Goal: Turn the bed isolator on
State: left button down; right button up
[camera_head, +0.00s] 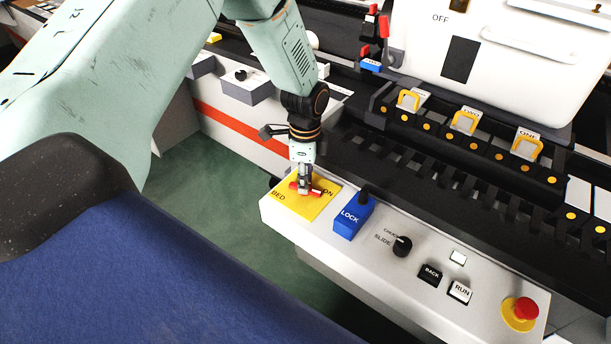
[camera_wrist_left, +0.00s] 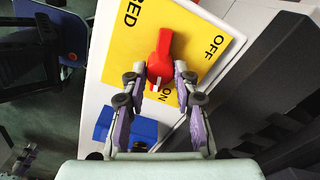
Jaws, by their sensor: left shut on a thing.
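The bed isolator is a red rotary knob (camera_wrist_left: 160,58) on a yellow plate (camera_wrist_left: 125,50) marked BED, OFF and ON. In the left wrist view the knob's white-marked end points down towards the ON label, and OFF is at the upper right. My left gripper (camera_wrist_left: 159,80) has a finger on each side of the knob's marked end and is shut on it. In the head view the yellow plate (camera_head: 318,207) is at the left end of the white panel, with my left gripper (camera_head: 304,184) over it, partly hiding the knob. My right gripper is not in view.
A blue LOCK block (camera_head: 350,216) stands right beside the yellow plate. Further right on the panel are a black SLIDE/CHUCK knob (camera_head: 402,246), BACK (camera_head: 430,274) and RUN (camera_head: 460,291) buttons and a red emergency button (camera_head: 525,309). A black slotted rack (camera_head: 440,185) lies behind.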

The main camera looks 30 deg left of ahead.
pick_arm(q)
jog(key=shift+m, duration=1.3)
jog(key=c, duration=1)
grip_release()
notch_tip(320, 180, up, 12)
jog(key=shift+s, duration=0.1)
